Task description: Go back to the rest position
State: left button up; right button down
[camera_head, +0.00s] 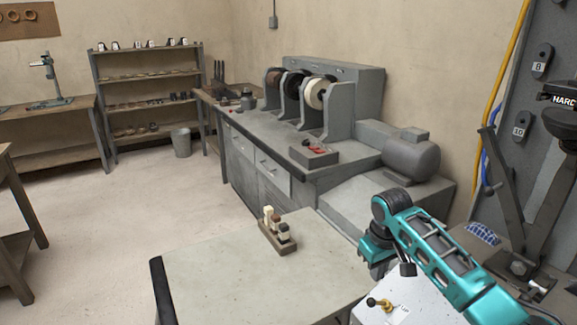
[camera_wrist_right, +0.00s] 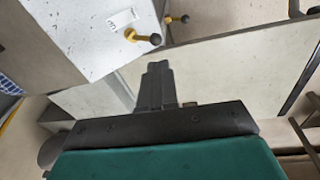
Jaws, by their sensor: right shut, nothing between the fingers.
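My right arm, teal with dark parts, comes in from the lower right of the head view. The hand's teal body fills the bottom of that view. My left arm and gripper are in neither view.
The worktable (camera_head: 235,275) carries a small block rack (camera_head: 275,236). The pale box (camera_wrist_right: 85,45) has a brass knob with a black tip (camera_head: 380,303). A lever machine (camera_head: 535,215) stands at right; a grinding bench (camera_head: 270,145) is behind.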

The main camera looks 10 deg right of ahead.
jog(key=s+a+f+t+y, duration=0.1)
jog(key=s+a+f+t, duration=0.1)
jog(key=s+a+f, duration=0.4)
jog(key=s+a+f+t+y, duration=0.25)
jog(key=s+f, duration=0.25)
jog(key=f, duration=0.3)
jog(key=s+r+t, duration=0.2)
jog(key=s+t, duration=0.2)
jog(key=s, duration=0.9)
jog(key=shift+s+m+t+h, duration=0.25)
jog(key=shift+m+t+h, duration=0.1)
jog(key=shift+m, duration=0.05)
